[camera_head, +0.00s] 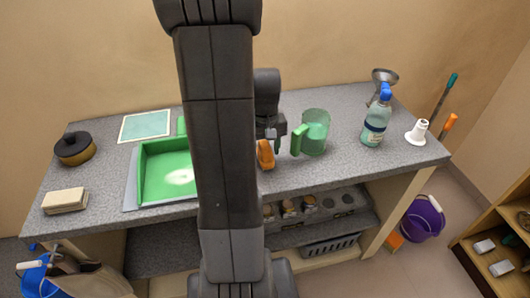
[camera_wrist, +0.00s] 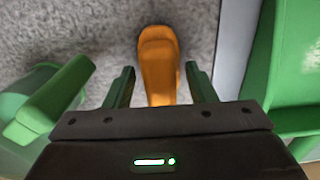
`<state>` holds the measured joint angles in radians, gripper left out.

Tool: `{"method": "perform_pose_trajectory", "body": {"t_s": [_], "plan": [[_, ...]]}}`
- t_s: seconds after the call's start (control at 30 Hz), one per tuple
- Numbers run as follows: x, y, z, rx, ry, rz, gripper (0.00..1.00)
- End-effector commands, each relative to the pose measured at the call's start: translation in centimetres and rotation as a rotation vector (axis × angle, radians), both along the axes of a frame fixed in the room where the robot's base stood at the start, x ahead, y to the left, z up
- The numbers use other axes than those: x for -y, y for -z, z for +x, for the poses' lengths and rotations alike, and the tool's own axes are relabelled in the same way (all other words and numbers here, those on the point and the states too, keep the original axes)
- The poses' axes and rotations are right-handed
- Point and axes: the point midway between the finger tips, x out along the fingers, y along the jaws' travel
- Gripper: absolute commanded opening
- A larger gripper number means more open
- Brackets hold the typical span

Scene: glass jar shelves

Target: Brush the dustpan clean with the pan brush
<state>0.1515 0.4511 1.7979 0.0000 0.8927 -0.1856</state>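The green dustpan (camera_head: 150,178) lies on the left part of the counter with a pale dusty patch on its floor. My arm hides its right part in the head view; its edge also shows at the right of the wrist view (camera_wrist: 262,60). An orange handle (camera_head: 265,154), seemingly the pan brush's, is right of the dustpan; no bristles show. In the wrist view the orange handle (camera_wrist: 159,60) lies between the fingers of my gripper (camera_wrist: 160,80), with a gap on each side. My gripper is open above the counter.
A green jug (camera_head: 316,132) stands close to the right of my gripper; its handle (camera_wrist: 58,97) shows in the wrist view. A bottle (camera_head: 375,120), white funnel-like piece (camera_head: 417,132), black-lidded pot (camera_head: 75,148) and beige block (camera_head: 65,200) stand farther off on the counter (camera_head: 340,172).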

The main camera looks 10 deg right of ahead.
Motion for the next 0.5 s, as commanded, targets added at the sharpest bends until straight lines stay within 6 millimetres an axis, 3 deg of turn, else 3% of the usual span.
{"method": "perform_pose_trajectory", "body": {"t_s": [0.03, 0.23, 0.5], "plan": [[0.0, 0.01, 0.0, 0.0, 0.0, 0.0, 0.41], [0.0, 0.0, 0.0, 0.0, 0.0, 0.0, 0.02], [0.0, -0.19, 0.01, 0.001, 0.0, 0.0, 0.0]]}}
